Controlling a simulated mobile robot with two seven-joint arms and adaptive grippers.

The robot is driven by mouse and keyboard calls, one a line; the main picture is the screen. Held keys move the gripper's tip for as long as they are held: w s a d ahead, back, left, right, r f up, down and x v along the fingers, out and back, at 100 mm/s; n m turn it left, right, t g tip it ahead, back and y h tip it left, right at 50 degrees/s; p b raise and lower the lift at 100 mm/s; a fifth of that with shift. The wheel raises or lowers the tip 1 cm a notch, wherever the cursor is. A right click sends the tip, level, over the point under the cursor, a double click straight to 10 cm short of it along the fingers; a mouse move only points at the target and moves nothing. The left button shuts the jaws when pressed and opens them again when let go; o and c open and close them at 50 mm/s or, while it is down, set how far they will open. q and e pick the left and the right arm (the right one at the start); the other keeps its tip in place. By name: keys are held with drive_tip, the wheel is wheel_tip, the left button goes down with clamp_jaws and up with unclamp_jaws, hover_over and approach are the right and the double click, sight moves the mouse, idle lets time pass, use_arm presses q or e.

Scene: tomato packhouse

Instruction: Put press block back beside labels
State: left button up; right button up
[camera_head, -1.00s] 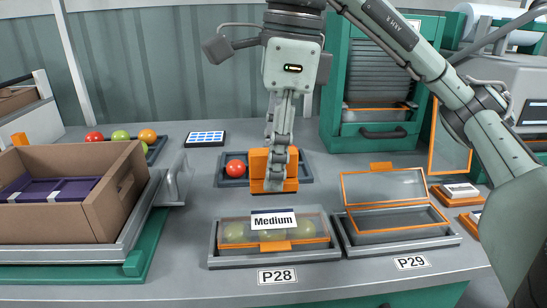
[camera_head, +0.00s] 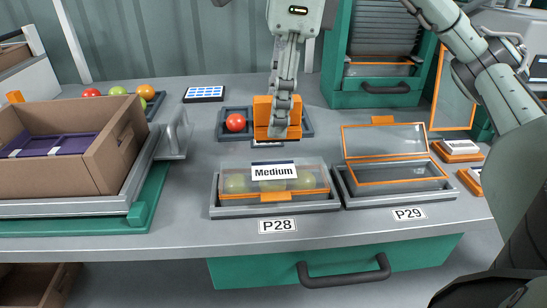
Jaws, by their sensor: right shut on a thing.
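My right gripper (camera_head: 281,128) comes down from the top centre and is shut on the orange press block (camera_head: 262,113). The block is in front of or over the small dark tray (camera_head: 224,125) that holds a red tomato; I cannot tell whether it touches anything below. A white label reading "Medium" (camera_head: 273,171) is on the closed clear pack (camera_head: 318,180) at P28. A sheet of blue and white labels (camera_head: 204,93) lies at the back, left of the tray. My left gripper is not in view.
An open orange-rimmed clear pack (camera_head: 400,172) stands in the tray at P29. White-topped orange blocks (camera_head: 458,147) lie at the right. A cardboard box (camera_head: 110,160) with purple contents stands at the left, beside a metal bracket (camera_head: 175,135). The counter between bracket and tray is bare.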

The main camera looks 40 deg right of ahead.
drive_tip(key=d+f+m, duration=0.3)
drive_tip(key=d+m, duration=0.1)
drive_tip(key=d, duration=2.5)
drive_tip(key=f+b, duration=0.1)
drive_tip(key=f, duration=0.1)
drive_tip(key=s+f+b, duration=0.1)
drive_tip(key=f+b, duration=0.1)
drive_tip(key=shift+d+f, duration=0.2)
drive_tip(key=shift+f, duration=0.1)
drive_tip(key=shift+f+b, duration=0.75)
drive_tip(key=shift+b, duration=0.05)
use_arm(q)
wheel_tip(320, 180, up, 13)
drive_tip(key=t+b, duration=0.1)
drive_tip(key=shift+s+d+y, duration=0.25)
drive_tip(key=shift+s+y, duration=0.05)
use_arm(e)
drive_tip(key=shift+f, duration=0.85)
use_arm(q)
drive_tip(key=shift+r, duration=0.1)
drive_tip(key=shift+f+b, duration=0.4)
drive_tip(key=shift+b, duration=0.25)
use_arm(e)
drive_tip(key=shift+f, duration=0.45)
drive_tip(key=o, duration=1.1)
drive_tip(key=shift+c, duration=0.2)
